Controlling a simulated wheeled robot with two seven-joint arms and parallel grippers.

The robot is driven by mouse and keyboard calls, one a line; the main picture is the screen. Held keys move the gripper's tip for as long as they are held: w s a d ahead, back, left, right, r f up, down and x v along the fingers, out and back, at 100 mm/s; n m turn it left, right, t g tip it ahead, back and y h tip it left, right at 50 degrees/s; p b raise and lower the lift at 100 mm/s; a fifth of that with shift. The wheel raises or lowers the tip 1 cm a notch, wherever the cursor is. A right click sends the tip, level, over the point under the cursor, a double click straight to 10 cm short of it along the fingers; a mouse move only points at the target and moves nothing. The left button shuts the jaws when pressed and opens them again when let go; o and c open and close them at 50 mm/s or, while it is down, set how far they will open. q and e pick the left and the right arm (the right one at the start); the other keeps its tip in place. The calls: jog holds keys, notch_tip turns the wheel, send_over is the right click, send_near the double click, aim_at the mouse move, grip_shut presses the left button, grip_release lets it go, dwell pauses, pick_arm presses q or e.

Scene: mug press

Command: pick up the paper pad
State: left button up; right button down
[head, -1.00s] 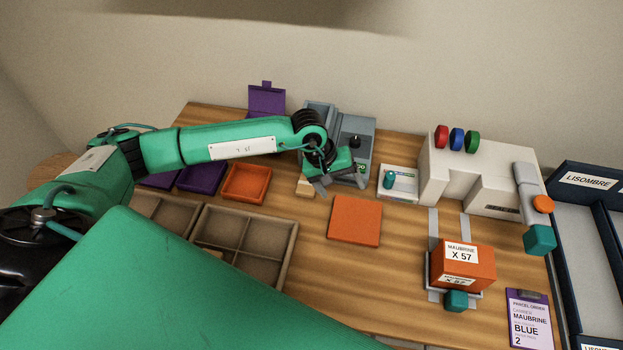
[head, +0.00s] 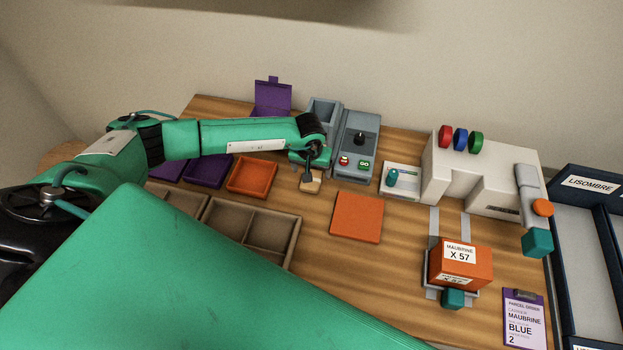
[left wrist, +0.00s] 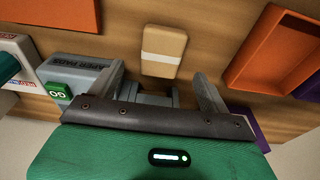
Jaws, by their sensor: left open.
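The paper pad (head: 311,186) is a small tan block with a pale band across it. It lies on the wooden table in front of the grey machine. In the left wrist view the pad (left wrist: 163,52) lies just beyond my fingertips, roughly in line with the gap between them. My left gripper (head: 310,168) is right by the pad in the head view and partly covers it. In the left wrist view the left gripper (left wrist: 162,80) is open, with nothing between its fingers. My right gripper is not in view.
The grey machine (head: 357,145) with a green GO button stands close behind the gripper. An orange tray (head: 252,177) is to the left and a flat orange square (head: 357,217) to the right. A divided brown box (head: 285,232) is nearer. Bare table lies between them.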

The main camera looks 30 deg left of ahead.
pick_arm(q)
jog(key=shift+f+p, duration=0.3)
jog(key=shift+p, duration=0.1)
jog(key=f, duration=0.1)
jog(key=f+p, duration=0.1)
jog(key=f, duration=0.1)
jog(key=shift+w+a+f+p, duration=0.1)
jog(key=shift+w+a+p, duration=0.1)
jog(key=shift+p, duration=0.1)
jog(key=shift+w+f, duration=0.1)
jog(key=shift+f, duration=0.45)
jog(key=shift+c, duration=0.4)
jog(key=c, duration=1)
